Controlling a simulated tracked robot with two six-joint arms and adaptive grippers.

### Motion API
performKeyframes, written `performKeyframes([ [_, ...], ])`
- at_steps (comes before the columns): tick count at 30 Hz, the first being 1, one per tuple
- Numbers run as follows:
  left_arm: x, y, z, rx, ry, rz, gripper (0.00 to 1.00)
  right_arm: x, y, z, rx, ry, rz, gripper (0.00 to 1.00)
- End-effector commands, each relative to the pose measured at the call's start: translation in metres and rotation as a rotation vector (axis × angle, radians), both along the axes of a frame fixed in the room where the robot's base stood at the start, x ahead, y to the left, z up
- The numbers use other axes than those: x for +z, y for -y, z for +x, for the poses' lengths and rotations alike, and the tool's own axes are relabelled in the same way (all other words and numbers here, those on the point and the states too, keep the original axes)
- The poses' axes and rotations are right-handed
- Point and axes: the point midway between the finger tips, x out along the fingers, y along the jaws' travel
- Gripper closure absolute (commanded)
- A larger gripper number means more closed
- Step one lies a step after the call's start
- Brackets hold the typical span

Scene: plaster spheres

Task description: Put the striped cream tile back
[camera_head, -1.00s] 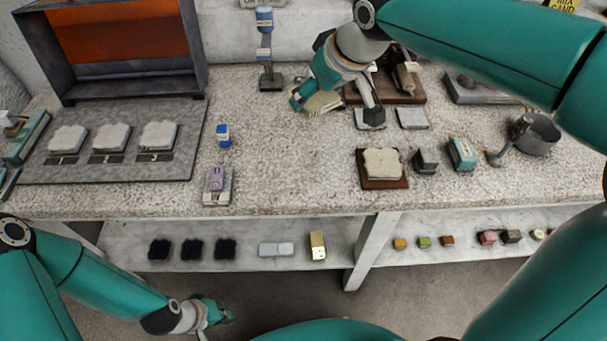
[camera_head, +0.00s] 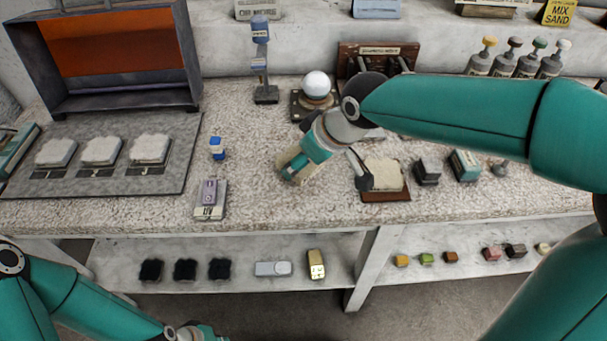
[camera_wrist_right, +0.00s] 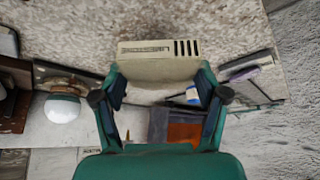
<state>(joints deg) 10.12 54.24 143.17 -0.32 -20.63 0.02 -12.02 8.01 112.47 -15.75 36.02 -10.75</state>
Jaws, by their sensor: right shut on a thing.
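The striped cream tile (camera_wrist_right: 160,60) is a cream block with lettering and several black stripes on its face, seen in the right wrist view. My right gripper (camera_wrist_right: 160,88) is shut on it, with one finger at each side. In the head view, the right gripper (camera_head: 298,168) holds the tile (camera_head: 287,158) over the middle of the speckled worktop (camera_head: 250,180), left of a brown tray with a pale slab. I cannot tell its height above the top. My left gripper (camera_head: 200,331) shows only partly at the bottom edge, below the worktop, and its fingers are unclear.
A white sphere (camera_head: 316,84) sits on a dark stand behind the gripper. A brown tray (camera_head: 388,196) is to the right, partly covered by my arm. A purple block (camera_head: 209,191) on a labelled plate and a small blue-and-white bottle (camera_head: 217,149) stand left. Bare worktop lies between.

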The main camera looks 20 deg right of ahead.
Motion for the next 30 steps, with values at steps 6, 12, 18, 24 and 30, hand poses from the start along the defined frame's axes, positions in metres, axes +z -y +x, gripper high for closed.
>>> performKeyframes([
  [6, -0.004, 0.0, 0.0, 0.0, 0.0, 0.0, 1.0, -0.025, 0.0, -0.001, 0.001, -0.004, -0.001, 0.72],
  [12, -0.007, 0.0, 0.0, 0.0, 0.0, 0.0, 1.0, -0.044, 0.0, 0.0, 0.0, 0.0, 0.0, 0.72],
  [18, -0.006, 0.0, 0.0, 0.0, 0.0, 0.0, 1.0, -0.043, -0.001, 0.0, 0.002, 0.002, 0.001, 0.72],
  [24, -0.008, 0.0, 0.0, 0.0, 0.0, 0.0, 1.0, -0.045, -0.001, 0.0, 0.002, 0.0, 0.0, 0.16],
  [30, -0.008, 0.0, 0.0, 0.0, 0.0, 0.0, 1.0, -0.045, -0.001, 0.0, 0.001, 0.0, 0.0, 0.03],
])
